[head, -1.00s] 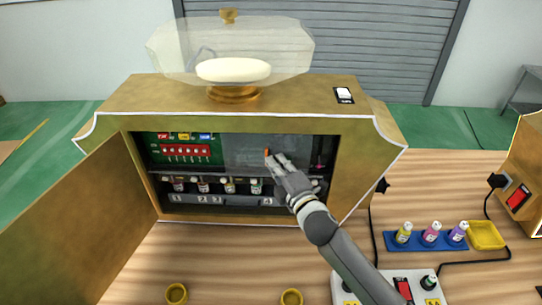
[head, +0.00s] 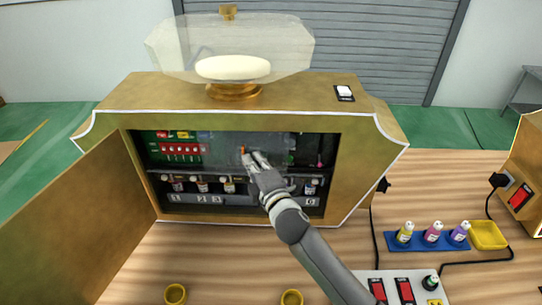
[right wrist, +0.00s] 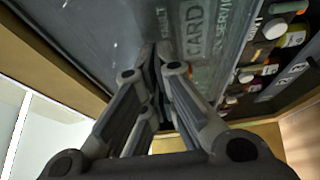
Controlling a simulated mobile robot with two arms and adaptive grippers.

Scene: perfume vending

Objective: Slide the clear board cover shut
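The clear board cover (head: 222,152) is a see-through panel in the upper part of the open cabinet. It now lies over the middle of the bay, and the left part of the green board (head: 160,150) with its red switches is uncovered. My right gripper (head: 254,158) reaches in from the lower right, with its fingertips at the cover beside a small orange bit. In the right wrist view, the fingers (right wrist: 157,68) are close together against the cover (right wrist: 110,35), which bears raised lettering. I see nothing clearly held between them. My left gripper is out of view.
Several small bottles (head: 202,185) stand on the numbered shelf just below the cover. The cabinet door (head: 80,225) stands open at left. A blue rack (head: 425,242) with bottles and a yellow tray (head: 487,235) are at right. Two yellow cups stand in front.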

